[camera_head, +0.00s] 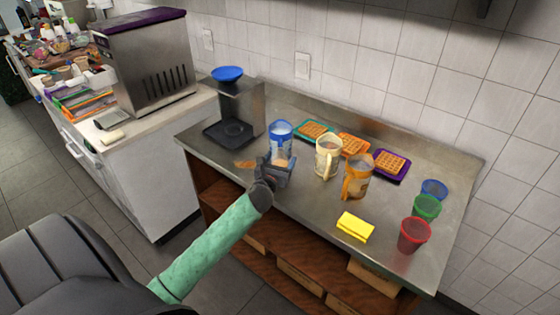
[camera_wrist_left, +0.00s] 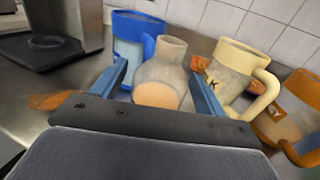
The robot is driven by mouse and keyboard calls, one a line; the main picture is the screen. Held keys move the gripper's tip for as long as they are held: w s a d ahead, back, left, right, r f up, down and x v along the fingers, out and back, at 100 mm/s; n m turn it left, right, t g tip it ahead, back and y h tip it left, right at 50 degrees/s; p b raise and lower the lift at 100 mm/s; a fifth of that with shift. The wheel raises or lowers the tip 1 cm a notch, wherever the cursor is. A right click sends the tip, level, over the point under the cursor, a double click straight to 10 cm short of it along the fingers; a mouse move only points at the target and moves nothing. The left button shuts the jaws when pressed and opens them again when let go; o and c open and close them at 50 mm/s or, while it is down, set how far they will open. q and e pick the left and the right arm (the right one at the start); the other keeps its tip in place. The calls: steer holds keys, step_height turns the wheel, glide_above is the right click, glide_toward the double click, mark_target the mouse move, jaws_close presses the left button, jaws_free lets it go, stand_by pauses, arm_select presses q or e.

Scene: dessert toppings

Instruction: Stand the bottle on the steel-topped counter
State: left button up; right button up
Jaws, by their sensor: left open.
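The bottle (camera_wrist_left: 160,82) is a clear, round-bodied one with a short neck and tan contents. It stands on the steel-topped counter (camera_head: 335,205), seemingly upright. In the head view only a small part of the bottle (camera_head: 281,161) shows behind my gripper. My left gripper (camera_head: 279,172) is open at the front of the counter. In the left wrist view its two blue fingers (camera_wrist_left: 162,85) are on either side of the bottle, with gaps beside it. I cannot tell whether either finger touches it. My right gripper is not in view.
A blue pitcher (camera_head: 280,132) is close behind the bottle; cream (camera_head: 328,157) and orange (camera_head: 357,175) pitchers stand to the right. A dispenser (camera_head: 238,108) is at the left, near spilled orange powder (camera_head: 243,164). Waffle trays, a yellow sponge (camera_head: 355,226) and coloured cups lie farther right.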

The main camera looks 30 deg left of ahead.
arm_select(q)
steer(key=b+v, duration=0.3)
steer(key=v, duration=0.9)
steer(key=shift+b, duration=0.3)
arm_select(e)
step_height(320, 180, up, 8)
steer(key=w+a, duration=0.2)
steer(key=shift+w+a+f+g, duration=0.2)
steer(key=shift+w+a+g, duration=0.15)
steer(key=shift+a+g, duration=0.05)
